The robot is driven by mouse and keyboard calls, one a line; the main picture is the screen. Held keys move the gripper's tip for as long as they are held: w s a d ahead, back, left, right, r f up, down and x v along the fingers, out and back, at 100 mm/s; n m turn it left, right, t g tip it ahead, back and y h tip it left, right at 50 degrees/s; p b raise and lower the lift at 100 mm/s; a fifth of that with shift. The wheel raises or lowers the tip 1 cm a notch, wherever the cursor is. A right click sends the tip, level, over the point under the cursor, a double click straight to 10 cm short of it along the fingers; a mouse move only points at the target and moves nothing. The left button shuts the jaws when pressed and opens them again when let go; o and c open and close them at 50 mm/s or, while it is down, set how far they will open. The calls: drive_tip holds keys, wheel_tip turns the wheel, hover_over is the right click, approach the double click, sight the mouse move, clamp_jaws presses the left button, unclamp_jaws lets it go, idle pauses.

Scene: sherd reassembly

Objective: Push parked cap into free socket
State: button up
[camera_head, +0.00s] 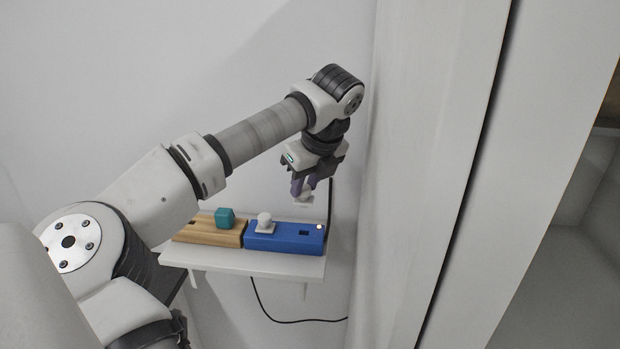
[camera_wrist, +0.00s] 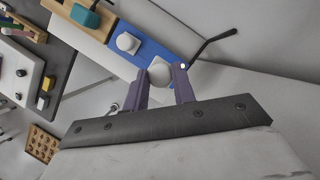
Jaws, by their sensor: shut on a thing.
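My gripper (camera_head: 303,190) is shut on a white cap (camera_head: 304,198) and holds it above the right part of the blue block (camera_head: 284,240). The held cap (camera_wrist: 160,73) also shows between the two purple fingers in the wrist view. A dark, empty square socket (camera_head: 304,233) is in the block's top, below and apart from the held cap. In the wrist view the held cap and fingers hide that socket. A second white cap (camera_head: 265,222) with a rounded knob sits on the left part of the block. A small light (camera_head: 319,227) glows at the block's right end.
A wooden block (camera_head: 208,233) with a teal cap (camera_head: 225,217) stands left of the blue block. Both are on a narrow white shelf (camera_head: 250,262) against the wall. A black cable (camera_head: 300,321) hangs below. A tall pale panel (camera_head: 425,150) rises close on the right.

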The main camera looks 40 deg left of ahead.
sight(308, 202)
drive_tip(key=shift+f+b, duration=0.65)
drive_tip(key=shift+f, duration=1.25)
wheel_tip(308, 202, down, 2)
drive_tip(key=shift+f+b, duration=0.15)
drive_tip(key=shift+b, duration=1)
drive_tip(key=shift+b, duration=1.15)
drive_tip(key=shift+f+b, duration=0.95)
idle(0.3)
drive_tip(key=o, duration=1.5)
drive_tip(key=shift+r, duration=0.1)
drive_tip(key=shift+c, duration=0.2)
drive_tip(key=shift+r, duration=0.1)
